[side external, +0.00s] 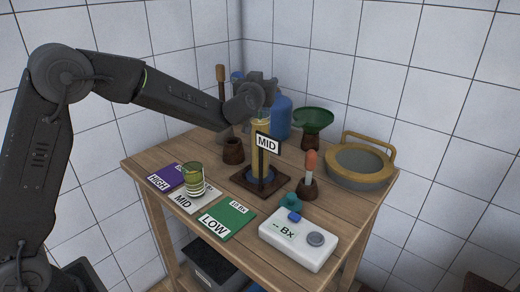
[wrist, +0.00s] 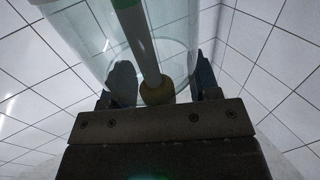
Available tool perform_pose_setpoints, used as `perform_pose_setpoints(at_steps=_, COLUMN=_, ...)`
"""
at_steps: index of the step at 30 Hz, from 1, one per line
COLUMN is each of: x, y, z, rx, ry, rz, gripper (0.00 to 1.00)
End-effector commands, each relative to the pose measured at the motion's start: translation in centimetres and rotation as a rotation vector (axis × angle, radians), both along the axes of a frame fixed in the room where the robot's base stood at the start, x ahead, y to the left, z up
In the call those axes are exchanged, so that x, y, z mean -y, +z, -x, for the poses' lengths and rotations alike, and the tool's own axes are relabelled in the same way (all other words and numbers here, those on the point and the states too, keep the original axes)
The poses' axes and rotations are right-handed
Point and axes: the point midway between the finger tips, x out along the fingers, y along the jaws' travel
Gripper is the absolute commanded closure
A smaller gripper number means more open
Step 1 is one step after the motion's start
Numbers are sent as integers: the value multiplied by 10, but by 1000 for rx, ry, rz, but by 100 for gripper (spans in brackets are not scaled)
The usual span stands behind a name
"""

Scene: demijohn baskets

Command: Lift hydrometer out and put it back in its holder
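Clear glass (wrist: 85,45) surrounds the rod. An empty-looking brown wooden cup (side external: 234,152) stands left of the cylinder.
Purple, white and green cards (side external: 228,217) lie at the front left, with a striped glass (side external: 194,180) on the MID card. An orange-topped tool (side external: 311,162), a white meter (side external: 298,240), a green funnel (side external: 313,117), a blue bottle (side external: 283,120) and a basin (side external: 360,168) crowd the right and back.

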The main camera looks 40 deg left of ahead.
Motion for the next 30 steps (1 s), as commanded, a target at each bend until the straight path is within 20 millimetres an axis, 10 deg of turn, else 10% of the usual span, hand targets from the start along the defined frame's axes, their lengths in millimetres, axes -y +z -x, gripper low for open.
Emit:
perform_pose_setpoints(at_steps=17, x=0, y=0, z=0, rx=0, ry=0, rz=0, gripper=99)
perform_pose_setpoints(at_steps=30, x=0, y=3, z=0, rx=1, ry=1, rz=0, gripper=100)
